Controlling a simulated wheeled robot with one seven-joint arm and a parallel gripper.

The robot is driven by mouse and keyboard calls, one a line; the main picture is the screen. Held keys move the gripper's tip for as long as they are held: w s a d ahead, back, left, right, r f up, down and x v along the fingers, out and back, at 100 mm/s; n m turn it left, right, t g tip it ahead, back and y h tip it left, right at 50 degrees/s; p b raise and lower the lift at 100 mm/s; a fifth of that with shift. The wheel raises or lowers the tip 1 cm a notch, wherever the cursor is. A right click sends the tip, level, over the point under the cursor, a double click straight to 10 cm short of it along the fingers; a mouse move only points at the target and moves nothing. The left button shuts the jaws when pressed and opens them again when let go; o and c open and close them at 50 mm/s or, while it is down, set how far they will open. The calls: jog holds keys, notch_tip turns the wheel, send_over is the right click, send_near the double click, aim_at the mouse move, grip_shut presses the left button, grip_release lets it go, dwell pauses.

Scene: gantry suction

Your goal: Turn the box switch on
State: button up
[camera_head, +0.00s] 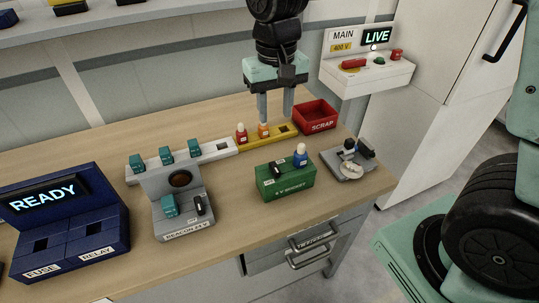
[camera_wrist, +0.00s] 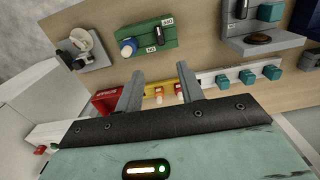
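A green box (camera_head: 286,188) stands on the bench, right of the middle. On its top are a small black switch (camera_head: 277,170) and a blue knob (camera_head: 300,160) with a pale top. I cannot tell the switch's position. My gripper (camera_head: 276,117) is above and behind the box, over the yellow rail, apart from the box. In the wrist view my gripper (camera_wrist: 158,70) has its two fingers spread with nothing held between them.
A grey beacon box (camera_head: 182,222) with another black switch stands left. The yellow rail (camera_head: 250,143) holds red and orange pieces; a red scrap bin (camera_head: 315,117) is behind. A wall panel (camera_head: 350,78) reads LIVE. A blue READY console (camera_head: 65,225) is far left. A grey fixture (camera_head: 347,162) stands right.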

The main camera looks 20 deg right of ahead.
aim_at(274, 166)
notch_tip(274, 166, down, 16)
jog(key=p, duration=0.2)
jog(key=shift+s+p, duration=0.1)
jog(key=shift+p, duration=0.3)
grip_shut()
